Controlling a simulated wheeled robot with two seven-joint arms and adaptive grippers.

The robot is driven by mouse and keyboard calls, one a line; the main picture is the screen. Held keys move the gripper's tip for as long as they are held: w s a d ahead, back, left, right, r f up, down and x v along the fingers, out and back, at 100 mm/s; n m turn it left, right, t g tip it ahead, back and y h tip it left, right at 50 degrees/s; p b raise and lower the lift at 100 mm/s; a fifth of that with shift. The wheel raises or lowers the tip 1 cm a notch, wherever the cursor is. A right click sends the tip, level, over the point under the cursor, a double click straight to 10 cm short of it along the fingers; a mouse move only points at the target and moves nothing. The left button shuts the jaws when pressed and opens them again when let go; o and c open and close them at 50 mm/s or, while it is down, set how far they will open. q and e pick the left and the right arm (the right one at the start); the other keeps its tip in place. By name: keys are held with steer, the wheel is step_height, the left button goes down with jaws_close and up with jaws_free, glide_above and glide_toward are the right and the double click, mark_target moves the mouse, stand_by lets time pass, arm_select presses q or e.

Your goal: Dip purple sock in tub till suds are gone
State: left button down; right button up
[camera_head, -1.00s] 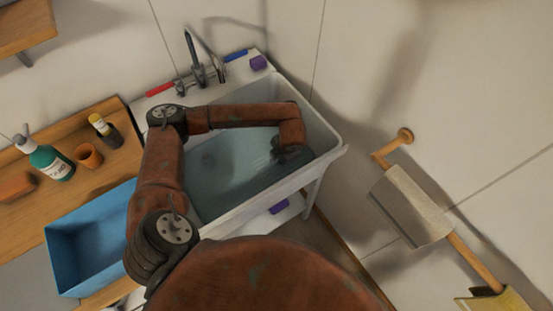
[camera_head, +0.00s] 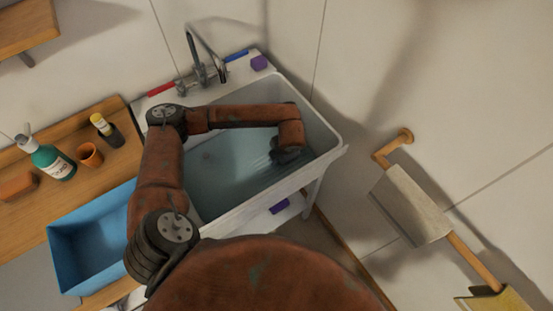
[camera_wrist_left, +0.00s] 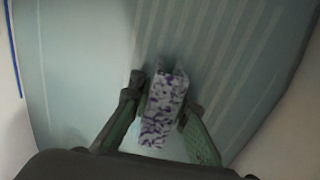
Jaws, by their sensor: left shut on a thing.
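The tub (camera_head: 322,128) is a white sink basin with bluish water in it. My left arm reaches over it, and my left gripper (camera_head: 284,157) points down into the right part of the tub. In the left wrist view my left gripper (camera_wrist_left: 160,95) is shut on the purple sock (camera_wrist_left: 163,110), which shows as a piece mottled purple and white. The white patches look like suds. Ribbed lines show on the tub floor beyond it. In the head view the sock is hidden by my wrist. My right gripper is not in view.
A faucet (camera_head: 203,65) stands at the tub's back edge. A purple block (camera_head: 259,63) sits at the back corner. A blue bin (camera_head: 90,240), a green bottle (camera_head: 53,162) and an orange cup (camera_head: 90,155) are at left. A towel (camera_head: 418,205) hangs at right.

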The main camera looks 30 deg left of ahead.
arm_select(q)
steer(key=shift+w+d, duration=0.1)
steer(key=shift+w, duration=0.2)
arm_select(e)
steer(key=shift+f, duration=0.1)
arm_select(q)
steer(key=shift+r, duration=0.1)
steer(key=shift+r+p, duration=2)
steer(key=shift+r, duration=1.45)
step_height(320, 180, up, 16)
steer(key=p, duration=0.8)
steer(key=shift+p, duration=0.3)
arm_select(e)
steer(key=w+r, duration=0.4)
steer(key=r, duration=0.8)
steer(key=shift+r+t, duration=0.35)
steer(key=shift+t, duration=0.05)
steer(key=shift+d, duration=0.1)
